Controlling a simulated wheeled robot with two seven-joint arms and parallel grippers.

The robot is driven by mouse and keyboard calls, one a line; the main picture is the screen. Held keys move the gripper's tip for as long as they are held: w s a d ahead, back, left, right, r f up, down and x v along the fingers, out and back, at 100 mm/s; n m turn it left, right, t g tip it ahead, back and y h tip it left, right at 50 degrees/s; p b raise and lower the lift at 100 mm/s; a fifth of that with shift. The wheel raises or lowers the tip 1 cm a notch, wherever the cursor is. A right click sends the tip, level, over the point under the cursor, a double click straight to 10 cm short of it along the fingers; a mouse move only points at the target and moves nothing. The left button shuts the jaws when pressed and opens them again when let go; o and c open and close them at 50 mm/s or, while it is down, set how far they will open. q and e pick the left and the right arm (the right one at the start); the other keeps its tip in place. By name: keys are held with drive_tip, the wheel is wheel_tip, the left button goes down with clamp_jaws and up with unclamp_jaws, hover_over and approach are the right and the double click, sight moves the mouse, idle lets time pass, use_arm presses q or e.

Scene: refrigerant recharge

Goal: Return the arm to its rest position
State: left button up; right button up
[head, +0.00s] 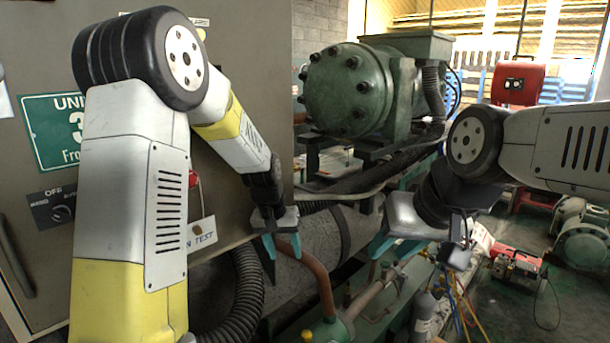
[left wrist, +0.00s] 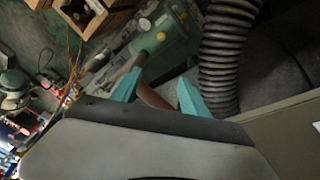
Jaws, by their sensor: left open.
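My left arm stands at the left of the head view. Its gripper (head: 282,246) points down in front of the grey cabinet's right edge, with its teal fingers apart. In the left wrist view the left gripper (left wrist: 158,90) is open, with nothing held between the fingers. A copper pipe (head: 318,275) is close beside and behind it; the pipe (left wrist: 150,96) shows beyond the fingers in the wrist view. My right gripper (head: 392,246) hangs from the arm at the right, with teal fingers; their gap is unclear.
The grey cabinet (head: 235,70) with a green sign (head: 58,130) stands behind my left arm. A green compressor (head: 350,90) is behind. A black corrugated hose (head: 243,290) runs below; the hose (left wrist: 224,50) also shows in the wrist view. A red machine (head: 517,265) stands on the right floor.

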use_arm(q)
drive_tip(key=s+a+r+t, duration=0.2)
drive_tip(key=s+a+r, duration=0.3)
drive_tip(key=s+r, duration=0.7)
drive_tip(key=s+a+r+t, duration=0.1)
drive_tip(key=s+a+r, duration=0.1)
drive_tip(key=s, duration=0.4)
drive_tip(key=s+a+r+t, duration=0.1)
drive_tip(key=s+r, duration=0.2)
drive_tip(key=s, duration=0.2)
drive_tip(key=shift+s+a+n, duration=0.35)
drive_tip(key=shift+a+n, duration=0.05)
